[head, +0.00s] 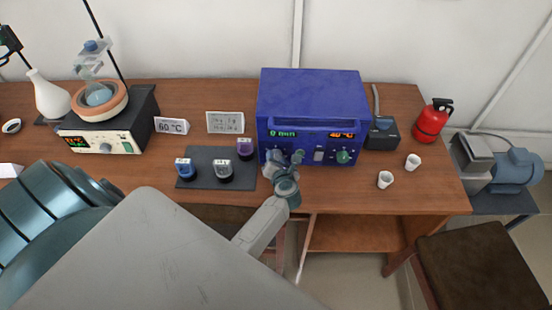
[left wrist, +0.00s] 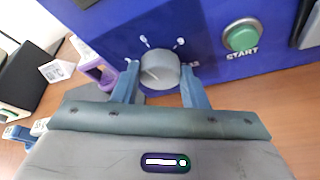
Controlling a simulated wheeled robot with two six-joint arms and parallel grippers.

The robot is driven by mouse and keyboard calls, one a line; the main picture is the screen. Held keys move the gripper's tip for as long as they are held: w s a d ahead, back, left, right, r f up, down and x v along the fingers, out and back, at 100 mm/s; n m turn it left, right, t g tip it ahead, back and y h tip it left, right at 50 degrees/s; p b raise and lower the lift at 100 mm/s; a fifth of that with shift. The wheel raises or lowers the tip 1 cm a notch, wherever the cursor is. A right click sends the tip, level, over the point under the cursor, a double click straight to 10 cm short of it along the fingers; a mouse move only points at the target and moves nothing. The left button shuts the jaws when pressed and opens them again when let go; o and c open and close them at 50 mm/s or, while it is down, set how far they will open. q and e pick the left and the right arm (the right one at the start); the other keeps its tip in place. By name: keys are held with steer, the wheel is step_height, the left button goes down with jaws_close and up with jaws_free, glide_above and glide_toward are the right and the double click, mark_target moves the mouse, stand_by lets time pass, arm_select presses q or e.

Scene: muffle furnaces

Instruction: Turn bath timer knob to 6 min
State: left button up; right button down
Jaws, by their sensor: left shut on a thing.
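The blue bath (head: 315,100) stands on the table with a green display (head: 283,134), which seems to read 0 min, and an orange one (head: 342,135) reading about 40 °C. My left gripper (head: 285,170) is at the lower left of its front panel and hides the timer knob there. In the left wrist view, the round grey timer knob (left wrist: 160,68) sits between the two blue fingers of the left gripper (left wrist: 159,84), which is shut on it. White marks fan out above the knob. My right gripper is not in view.
A green START button (left wrist: 240,38) is right of the knob. A dark mat (head: 205,183) with several small coloured containers lies left of the bath. Two white cups (head: 385,180) stand to the right. A heating unit (head: 95,140) is far left.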

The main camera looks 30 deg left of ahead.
arm_select(q)
steer(key=shift+d+m+y, duration=0.1)
steer(key=shift+m+y, duration=0.3)
steer(key=shift+m, duration=0.2)
steer(key=o, duration=1)
steer(key=shift+d, duration=0.1)
steer(key=shift+s+d+r, duration=0.1)
steer(key=shift+s+d, duration=0.1)
steer(key=shift+s, duration=0.05)
steer(key=p+v, duration=0.3)
steer(key=v, duration=0.7)
steer(key=shift+w, duration=0.1)
